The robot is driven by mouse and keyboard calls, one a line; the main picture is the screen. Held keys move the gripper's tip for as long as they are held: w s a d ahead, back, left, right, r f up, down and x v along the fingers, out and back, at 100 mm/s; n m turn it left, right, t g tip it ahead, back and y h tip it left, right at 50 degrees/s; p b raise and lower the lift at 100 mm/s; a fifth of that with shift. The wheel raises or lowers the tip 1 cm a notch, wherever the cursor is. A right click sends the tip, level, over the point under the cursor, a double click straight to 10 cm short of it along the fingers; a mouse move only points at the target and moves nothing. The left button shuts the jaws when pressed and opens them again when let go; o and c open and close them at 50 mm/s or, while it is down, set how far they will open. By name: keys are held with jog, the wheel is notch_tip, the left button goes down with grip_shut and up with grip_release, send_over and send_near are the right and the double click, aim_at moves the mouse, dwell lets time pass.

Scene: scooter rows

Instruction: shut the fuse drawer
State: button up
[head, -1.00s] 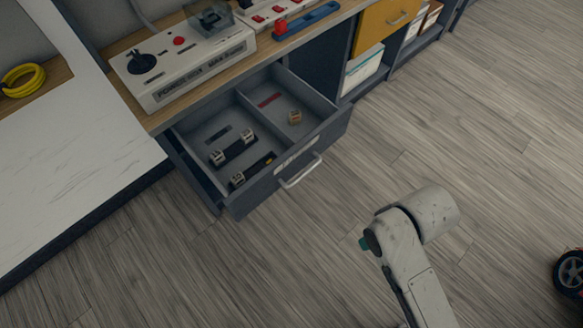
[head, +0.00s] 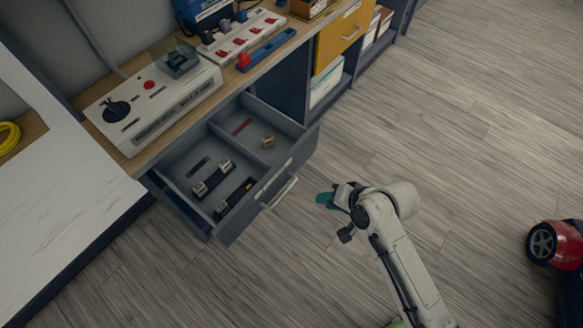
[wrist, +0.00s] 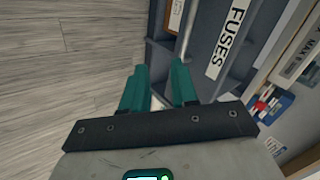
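The fuse drawer (head: 265,200) is pulled out from under the bench in the head view. Its dark front carries a pale bar handle (head: 279,191). Inside lie two dark fuses with metal ends (head: 213,180) and a small brass-coloured piece (head: 268,141). My gripper (head: 325,200) is just to the right of the drawer front, apart from the handle in that view. In the wrist view my teal fingers (wrist: 160,75) are spread with a gap and nothing held. The handle (wrist: 188,32) and the FUSES label (wrist: 228,42) are beyond the fingertips.
On the bench stand a control box (head: 150,95) with a joystick and a strip with red switches (head: 240,38). A yellow drawer (head: 338,40) and shelves are further along. A red wheeled vehicle (head: 565,243) is at right. The floor between is clear.

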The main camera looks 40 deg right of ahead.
aim_at(285, 174)
jog(key=w+m, duration=0.1)
jog(key=w+d+r+m+t+p, duration=0.1)
jog(key=m, duration=0.1)
jog(key=shift+w+d+r+t, duration=0.2)
jog(key=shift+w+r+t, duration=0.1)
jog(key=shift+c, duration=1.4)
jog(key=shift+w+d+m, duration=0.1)
jog(key=shift+w+m, duration=0.15)
jog(key=shift+m, duration=0.25)
jog(key=shift+c, duration=0.8)
jog(key=x, duration=0.9)
jog(key=shift+w+f, duration=0.2)
jog(key=shift+w, duration=0.1)
grip_shut()
jog(key=shift+w+a+f, duration=0.1)
jog(key=shift+w+a, duration=0.1)
jog(key=shift+w, duration=0.45)
jog(key=shift+w+a, duration=0.2)
jog(key=shift+w, duration=0.5)
jog(key=shift+w+a, duration=0.2)
jog(key=shift+w, duration=0.45)
